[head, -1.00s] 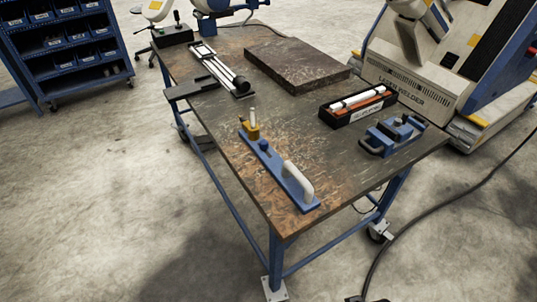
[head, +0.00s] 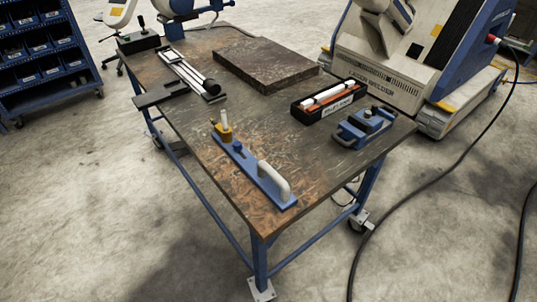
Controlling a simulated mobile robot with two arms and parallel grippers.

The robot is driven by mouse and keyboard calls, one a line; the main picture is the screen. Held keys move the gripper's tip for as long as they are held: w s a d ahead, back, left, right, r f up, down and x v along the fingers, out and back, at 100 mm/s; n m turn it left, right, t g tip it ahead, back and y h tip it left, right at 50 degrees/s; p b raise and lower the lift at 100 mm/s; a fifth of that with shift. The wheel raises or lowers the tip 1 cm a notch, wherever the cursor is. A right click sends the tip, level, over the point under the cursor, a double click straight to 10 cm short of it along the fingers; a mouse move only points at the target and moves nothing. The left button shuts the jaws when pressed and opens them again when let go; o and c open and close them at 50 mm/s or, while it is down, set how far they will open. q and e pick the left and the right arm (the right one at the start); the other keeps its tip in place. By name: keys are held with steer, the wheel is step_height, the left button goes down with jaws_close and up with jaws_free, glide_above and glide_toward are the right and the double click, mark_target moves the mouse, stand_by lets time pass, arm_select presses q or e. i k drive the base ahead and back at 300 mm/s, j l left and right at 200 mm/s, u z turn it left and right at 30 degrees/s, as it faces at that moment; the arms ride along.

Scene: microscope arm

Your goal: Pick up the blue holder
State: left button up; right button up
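A long blue holder (head: 252,172) lies flat near the table's front corner. It has a white looped handle (head: 275,179) at its near end and a yellow block (head: 223,132) with a pale upright pin at its far end. A second blue piece, a low fixture (head: 362,128) with dark knobs and a side handle, sits at the table's right edge. I cannot tell which of the two the task names. Neither of my grippers shows in the head view, and nothing is touching either blue piece.
The worktable (head: 185,110) also bears a black tray (head: 329,101) with white and orange parts, a dark slab (head: 265,68) and a black-and-white rail device (head: 188,75). A welder (head: 390,85) stands behind right. A blue bin rack (head: 45,50) stands far left. Floor before the table is clear.

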mark_target(274, 186)
steer(key=i+j+z, duration=0.15)
steer(key=j+z, duration=0.15)
steer(key=z, duration=0.2)
steer(key=j+z, duration=0.3)
steer(key=z, duration=0.15)
steer(key=j+z, duration=0.6)
steer(key=j, duration=0.45)
steer(key=k+j+z, duration=0.1)
steer(key=j, duration=1.05)
steer(key=k+z, duration=0.05)
